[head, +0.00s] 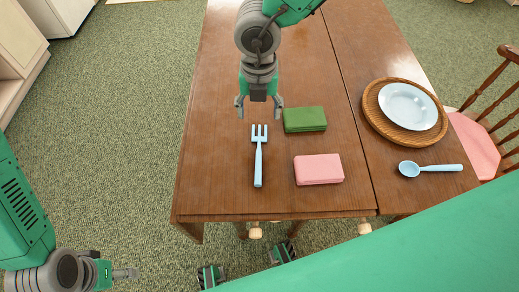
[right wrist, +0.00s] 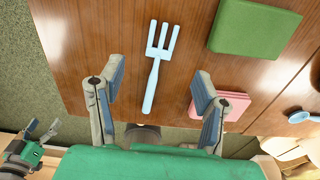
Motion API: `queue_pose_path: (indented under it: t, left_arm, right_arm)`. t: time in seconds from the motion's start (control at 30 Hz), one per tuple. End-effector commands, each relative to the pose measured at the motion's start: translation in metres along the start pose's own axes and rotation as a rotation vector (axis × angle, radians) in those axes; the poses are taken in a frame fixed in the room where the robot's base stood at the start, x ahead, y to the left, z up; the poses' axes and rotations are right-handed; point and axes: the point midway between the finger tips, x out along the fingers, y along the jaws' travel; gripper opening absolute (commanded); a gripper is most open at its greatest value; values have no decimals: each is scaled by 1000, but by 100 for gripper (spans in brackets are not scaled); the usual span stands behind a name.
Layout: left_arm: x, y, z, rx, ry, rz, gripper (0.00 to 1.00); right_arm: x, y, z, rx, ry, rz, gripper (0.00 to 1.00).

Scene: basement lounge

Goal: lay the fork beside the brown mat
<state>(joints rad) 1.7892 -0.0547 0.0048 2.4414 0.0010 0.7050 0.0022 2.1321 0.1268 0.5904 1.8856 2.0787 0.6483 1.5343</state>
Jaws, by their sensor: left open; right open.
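The light blue fork (head: 259,165) lies on the wooden table, tines toward the far side; in the right wrist view the fork (right wrist: 154,75) shows between my fingers. The round brown woven mat (head: 402,138) lies on the table's right part under a pale blue plate (head: 408,106). My right gripper (head: 259,110) is open and empty, just beyond the fork's tines; it also shows in the right wrist view (right wrist: 158,75). My left gripper (head: 127,273) is open and empty, low at left, off the table.
A green block (head: 305,119) and a pink block (head: 319,169) lie right of the fork. A light blue spoon (head: 430,169) lies on the near side of the mat. A chair (head: 485,140) stands at the right edge. The table left of the fork is bare.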

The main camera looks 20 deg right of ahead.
Motion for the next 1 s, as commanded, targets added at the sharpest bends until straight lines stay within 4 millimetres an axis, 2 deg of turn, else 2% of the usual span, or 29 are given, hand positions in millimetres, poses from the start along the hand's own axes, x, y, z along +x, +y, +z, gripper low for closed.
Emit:
queue_pose_path:
  t: [0.03, 0.1, 0.37, 0.6, 0.7, 0.93, 1.0]
  left_arm:
    - [3, 0, 0, 0, 0, 0, 66]
    - [4, 0, 0, 0, 0, 0, 66]
    - [7, 0, 0, 0, 1, 0, 66]
    - [13, 0, 0, 0, 1, 0, 66]
    - [14, 0, 0, 0, 1, 0, 66]
    - [13, 0, 0, 0, 1, 0, 66]
    - [13, 0, 0, 0, 1, 0, 66]
  right_arm:
    - [11, 0, 0, -1, 1, -3, 59]
    - [20, 0, 0, 0, 0, -2, 59]
    - [40, -1, -1, 0, 0, -2, 59]
    - [75, -2, -2, 1, 0, -2, 59]
    - [82, -2, -1, 1, -1, 0, 59]
    - [82, -2, -1, 1, -1, 0, 59]
    - [82, -2, -1, 1, -1, 0, 34]
